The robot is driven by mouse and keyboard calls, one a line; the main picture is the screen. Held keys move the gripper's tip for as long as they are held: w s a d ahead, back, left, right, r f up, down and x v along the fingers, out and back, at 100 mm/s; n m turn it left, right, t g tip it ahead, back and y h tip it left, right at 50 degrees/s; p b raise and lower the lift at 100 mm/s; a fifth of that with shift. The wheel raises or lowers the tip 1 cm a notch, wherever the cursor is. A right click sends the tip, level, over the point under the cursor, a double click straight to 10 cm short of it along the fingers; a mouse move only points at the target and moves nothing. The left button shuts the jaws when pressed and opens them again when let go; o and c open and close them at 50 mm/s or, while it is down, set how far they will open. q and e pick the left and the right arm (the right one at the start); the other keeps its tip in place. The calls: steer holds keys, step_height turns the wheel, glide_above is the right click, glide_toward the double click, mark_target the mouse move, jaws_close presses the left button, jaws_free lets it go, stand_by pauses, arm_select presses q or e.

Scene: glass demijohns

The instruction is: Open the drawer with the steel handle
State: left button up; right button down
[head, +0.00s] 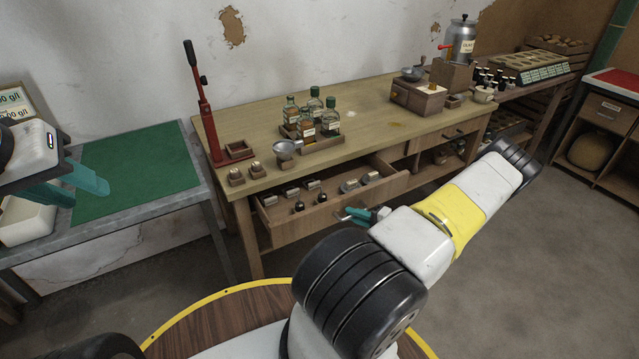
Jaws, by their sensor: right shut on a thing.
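The wooden workbench (385,110) has a wide drawer (330,211) pulled out at its front, with its inside showing. My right gripper (352,213) is at the drawer front, with its teal fingers shut on the steel handle (341,217). The handle is mostly hidden by the fingers. Inside the drawer are several small blocks and dark round-ended items. My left gripper (80,190) is over the green mat at the left, away from the drawer. Its teal fingers look apart, with nothing between them.
A red lever press (203,110), a tray of glass bottles (318,142) and a wooden grinder box (418,96) stand on the bench. The green mat (135,170) lies on a left table. Open floor (490,270) is at the right.

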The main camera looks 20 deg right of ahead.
steer(key=s, duration=0.9)
steer(key=shift+d, duration=0.35)
steer(key=c, duration=1.5)
jaws_free()
steer(key=shift+o, duration=0.2)
steer(key=v, duration=0.7)
steer(key=shift+s+d, duration=0.25)
steer(key=shift+s, duration=0.1)
